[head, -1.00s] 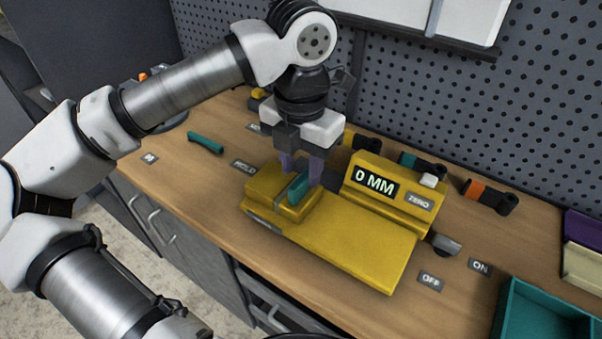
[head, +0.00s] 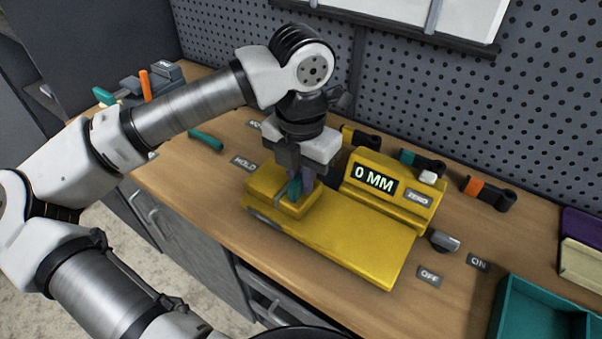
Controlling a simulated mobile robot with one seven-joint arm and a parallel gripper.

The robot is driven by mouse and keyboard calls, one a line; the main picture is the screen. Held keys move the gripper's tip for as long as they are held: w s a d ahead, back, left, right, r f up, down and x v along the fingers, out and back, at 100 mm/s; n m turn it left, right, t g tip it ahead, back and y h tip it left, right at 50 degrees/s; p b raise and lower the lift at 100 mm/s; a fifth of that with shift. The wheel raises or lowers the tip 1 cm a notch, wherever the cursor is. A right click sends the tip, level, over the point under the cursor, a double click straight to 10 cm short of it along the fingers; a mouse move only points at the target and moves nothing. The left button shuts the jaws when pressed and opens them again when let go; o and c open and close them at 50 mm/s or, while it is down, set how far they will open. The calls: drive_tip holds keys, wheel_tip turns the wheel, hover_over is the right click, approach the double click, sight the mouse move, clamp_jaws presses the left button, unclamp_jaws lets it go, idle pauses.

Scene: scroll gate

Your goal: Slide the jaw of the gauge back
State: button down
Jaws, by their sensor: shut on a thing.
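The yellow gauge (head: 350,241) lies on the wooden bench, with a long flat bed and a raised display block (head: 388,186). Its display (head: 374,178) reads 0 MM. A yellow jaw block with a teal handle (head: 295,188) sits at the left end of the bed. My gripper (head: 299,186) points down over this block and is shut on the teal handle. The fingers partly hide the handle.
A lever knob (head: 444,241) stands between ON and OFF labels at right. A teal tray (head: 545,315) is at the lower right. Several coloured tools lie behind the gauge, below the pegboard (head: 480,90). The bed right of the jaw is clear.

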drive_tip(key=s+d+b, duration=0.1)
drive_tip(key=s+d, duration=0.1)
drive_tip(key=d, duration=0.1)
drive_tip(key=s+d+b, duration=0.1)
drive_tip(key=d+b, duration=0.1)
drive_tip(key=s+d+b, duration=0.2)
drive_tip(key=d, duration=0.1)
drive_tip(key=shift+s+d, duration=0.35)
drive_tip(key=c, duration=1.4)
unclamp_jaws()
drive_tip(key=shift+s+d, duration=0.1)
drive_tip(key=shift+d, duration=0.05)
drive_tip(key=shift+r, duration=0.3)
wheel_tip(320, 180, up, 13)
drive_tip(key=shift+r, duration=0.15)
